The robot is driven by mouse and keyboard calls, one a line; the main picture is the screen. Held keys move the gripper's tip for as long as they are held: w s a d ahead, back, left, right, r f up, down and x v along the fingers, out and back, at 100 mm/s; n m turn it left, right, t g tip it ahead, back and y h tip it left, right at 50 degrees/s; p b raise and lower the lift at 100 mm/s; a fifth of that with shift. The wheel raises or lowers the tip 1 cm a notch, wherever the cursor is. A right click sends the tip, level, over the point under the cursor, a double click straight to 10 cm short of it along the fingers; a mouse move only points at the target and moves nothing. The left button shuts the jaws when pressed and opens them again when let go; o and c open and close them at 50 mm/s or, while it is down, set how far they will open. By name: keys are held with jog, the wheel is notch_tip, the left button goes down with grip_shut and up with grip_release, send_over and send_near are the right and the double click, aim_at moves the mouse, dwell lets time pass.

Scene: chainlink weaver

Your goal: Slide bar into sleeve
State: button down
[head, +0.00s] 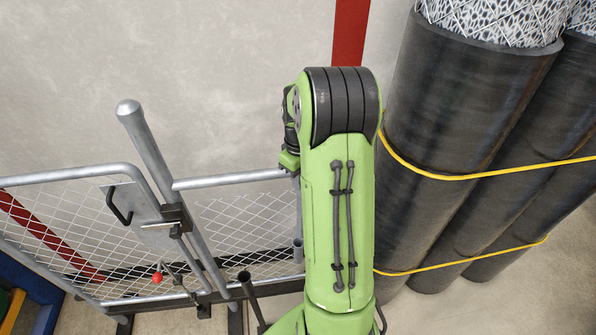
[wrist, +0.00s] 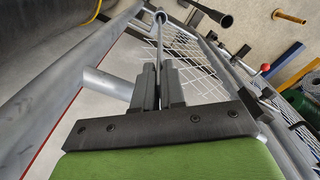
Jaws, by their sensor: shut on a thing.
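My gripper (wrist: 159,70) has its two dark fingers close together on a thin grey bar (wrist: 160,43) in the wrist view. The bar runs from the fingers toward the top of the picture, beside the wire mesh. At its far end is a small round grey ring shape (wrist: 161,17). I cannot tell whether this is the sleeve's mouth or the bar's own end, nor whether bar and sleeve touch. In the head view my green arm hides the fingers and most of the bar. A short grey tube (head: 298,250) shows just left of the arm there.
A chainlink gate (head: 75,235) with a metal post (head: 150,150) and latch stands left. Large black rolls (head: 455,110) with yellow straps crowd the right. The upper-left wall area is clear.

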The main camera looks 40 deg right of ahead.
jog(key=f+b, duration=0.4)
jog(key=f, duration=0.1)
jog(key=f+b, duration=0.4)
jog(key=f, duration=0.2)
jog(key=f+b, duration=0.4)
jog(key=f, duration=0.1)
jog(key=shift+w+f, duration=0.3)
jog(key=shift+f, duration=0.05)
jog(key=shift+r, duration=0.1)
jog(key=c, duration=1.1)
grip_release()
jog(key=shift+c, duration=0.2)
notch_tip(320, 180, up, 16)
jog(key=p, duration=0.2)
send_over(298, 214)
jog(key=shift+w+d, duration=0.1)
jog(key=shift+d, duration=0.15)
